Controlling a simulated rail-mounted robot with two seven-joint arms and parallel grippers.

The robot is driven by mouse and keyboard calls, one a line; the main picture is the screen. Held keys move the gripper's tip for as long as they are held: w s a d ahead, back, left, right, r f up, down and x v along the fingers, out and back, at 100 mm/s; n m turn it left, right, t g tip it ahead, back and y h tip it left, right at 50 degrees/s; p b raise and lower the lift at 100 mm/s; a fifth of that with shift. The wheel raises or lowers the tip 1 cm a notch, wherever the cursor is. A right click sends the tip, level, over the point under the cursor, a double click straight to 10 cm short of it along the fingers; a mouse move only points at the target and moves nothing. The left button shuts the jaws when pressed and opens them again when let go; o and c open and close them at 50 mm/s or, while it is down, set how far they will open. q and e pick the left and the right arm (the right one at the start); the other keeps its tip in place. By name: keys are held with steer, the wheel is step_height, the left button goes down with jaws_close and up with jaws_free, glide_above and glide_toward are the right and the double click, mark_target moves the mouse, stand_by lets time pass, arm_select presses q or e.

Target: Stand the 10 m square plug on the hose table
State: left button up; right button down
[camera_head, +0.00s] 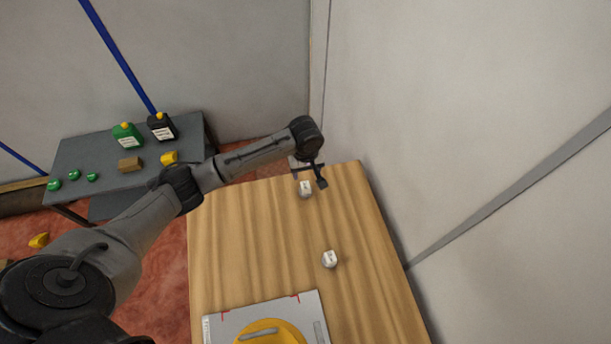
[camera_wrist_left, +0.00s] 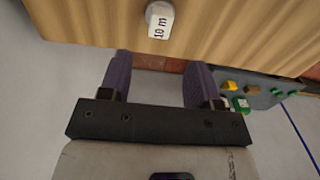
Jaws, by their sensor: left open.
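The white plug marked "10 m" (camera_wrist_left: 160,20) is on the wooden table near its far edge. It also shows in the head view (camera_head: 305,190), just below my left gripper. My left gripper (camera_head: 309,178) is open and empty; in the wrist view its two fingers (camera_wrist_left: 158,78) are apart, with the plug beyond their tips and not between them. A second white plug (camera_head: 329,259), rounder in outline, is nearer on the wooden table (camera_head: 245,245). My right gripper is not in view.
A grey plate with a yellow round part (camera_head: 270,331) lies at the near end of the wooden table. A grey table (camera_head: 90,160) at the left holds a green bottle (camera_head: 126,135), a black bottle (camera_head: 161,127) and small items. A wall stands close on the right.

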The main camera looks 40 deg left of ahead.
arm_select(q)
steer(key=s+d+f+m+t+h, duration=0.1)
steer(key=s+d+f+m, duration=0.1)
steer(key=s+d+m, duration=0.35)
steer(key=s+d+f+m+t+h, duration=0.1)
steer(key=s+d+f+m, duration=0.2)
steer(key=s+d, duration=0.55)
steer(key=s+a+r+m+y, duration=0.1)
steer(key=s+r+m, duration=0.1)
steer(key=s, duration=0.6)
steer(key=s+a+r+m+t, duration=0.1)
steer(key=s+a+r+m, duration=0.1)
steer(key=s, duration=0.6)
steer(key=shift+a+r+t+y, duration=0.2)
steer(key=shift+a+t+y, duration=0.1)
steer(key=shift+y, duration=0.1)
steer(key=shift+d+m, duration=0.1)
steer(key=shift+m, duration=0.15)
